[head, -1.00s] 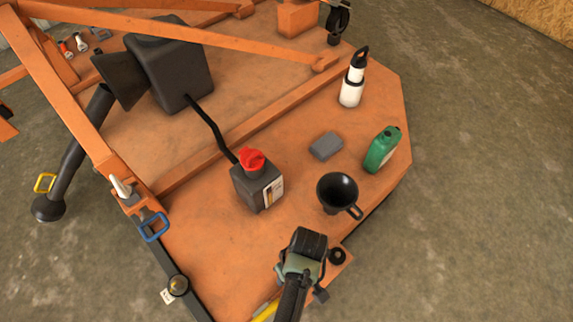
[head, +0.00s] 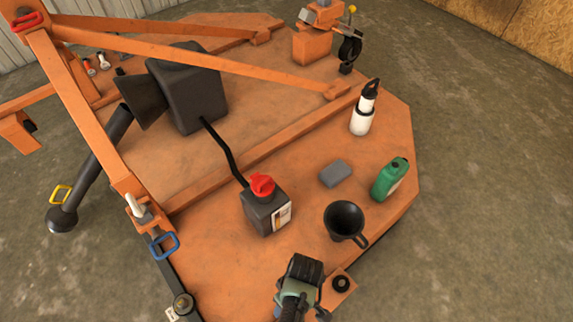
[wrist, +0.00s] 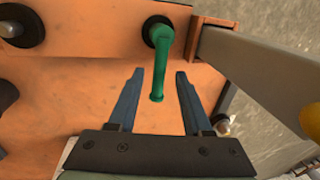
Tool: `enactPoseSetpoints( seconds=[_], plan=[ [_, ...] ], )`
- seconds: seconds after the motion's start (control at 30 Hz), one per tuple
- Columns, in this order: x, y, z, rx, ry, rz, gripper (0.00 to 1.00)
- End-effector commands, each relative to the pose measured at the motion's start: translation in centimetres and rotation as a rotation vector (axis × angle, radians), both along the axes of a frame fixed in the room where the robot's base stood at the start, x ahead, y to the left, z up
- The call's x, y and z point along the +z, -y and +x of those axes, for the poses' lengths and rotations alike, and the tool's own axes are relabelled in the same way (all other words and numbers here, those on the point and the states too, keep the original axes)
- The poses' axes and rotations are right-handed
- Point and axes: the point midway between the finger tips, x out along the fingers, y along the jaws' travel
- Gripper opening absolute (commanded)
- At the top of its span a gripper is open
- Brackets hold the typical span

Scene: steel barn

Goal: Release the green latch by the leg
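The green latch (wrist: 161,58) shows in the wrist view as a bent green handle. Its upper end sits in a dark round mount on an orange surface, and its bar runs down towards my gripper. My gripper (wrist: 158,82) is open. Its two blue-grey fingers stand on either side of the lower end of the latch, with visible gaps on both sides. Nothing is gripped. A grey bar (wrist: 255,80), which may be the leg, slopes down to the right of the latch. I cannot make out the green latch or the fingertips in the head view.
A black funnel (head: 345,217), a green bottle (head: 389,180) and a black can with a red cap (head: 265,210) stand on the orange deck (head: 225,245). In the wrist view, a dark round knob (wrist: 20,25) is at upper left and a yellow end (wrist: 312,122) at right.

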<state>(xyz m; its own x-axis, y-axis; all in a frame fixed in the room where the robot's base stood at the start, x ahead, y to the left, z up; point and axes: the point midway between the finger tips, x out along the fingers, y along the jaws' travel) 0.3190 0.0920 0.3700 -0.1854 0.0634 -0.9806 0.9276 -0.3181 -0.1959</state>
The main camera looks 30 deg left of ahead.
Motion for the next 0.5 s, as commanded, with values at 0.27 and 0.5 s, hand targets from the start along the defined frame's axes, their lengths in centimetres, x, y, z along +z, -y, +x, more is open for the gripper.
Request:
enactPoseSetpoints(
  seconds=[0.27,0.5],
  plan=[
    [0.5,0.0,0.1,-0.002,0.002,0.000,0.49],
    [4.9,0.3,0.9,-0.002,0.003,0.001,0.49]
  ],
)
